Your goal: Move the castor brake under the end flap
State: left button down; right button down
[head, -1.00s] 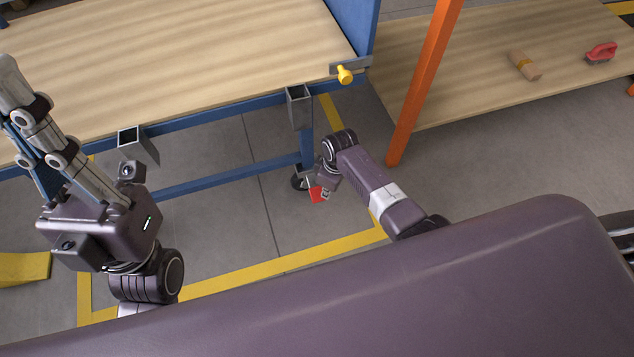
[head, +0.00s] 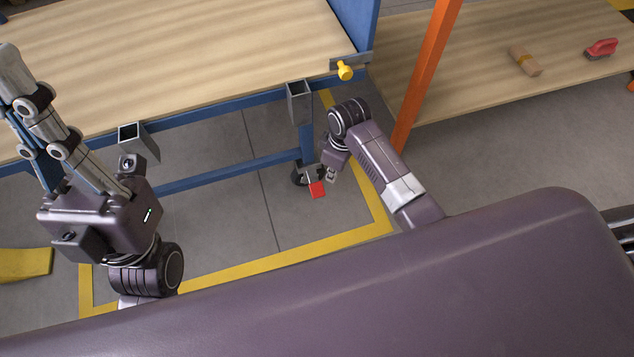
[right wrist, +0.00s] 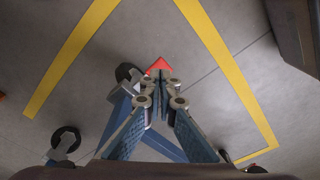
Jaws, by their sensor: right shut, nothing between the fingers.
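The castor brake is a small red pedal (head: 317,189) at the castor wheel (head: 299,175), under the near right leg of the blue-framed table. The blue end flap (head: 352,22) stands at the table's right end, above and behind that leg. My right gripper (head: 331,174) is shut and empty, low beside the pedal on its right. In the right wrist view, the red pedal (right wrist: 158,66) shows just beyond my fingertips (right wrist: 161,88); I cannot tell whether they touch it. My left gripper (head: 12,62) is raised at the left, apart from the castor; its opening is unclear.
A yellow knob (head: 345,71) sticks out at the table corner. An orange post (head: 428,75) stands right of my right arm. A lower wooden deck (head: 460,80) carries a wooden block (head: 525,60) and a red brush (head: 601,48). Yellow lines (head: 270,262) mark the open floor.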

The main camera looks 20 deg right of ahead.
jog(key=shift+s+d+r, duration=0.1)
jog(key=shift+r, duration=1.25)
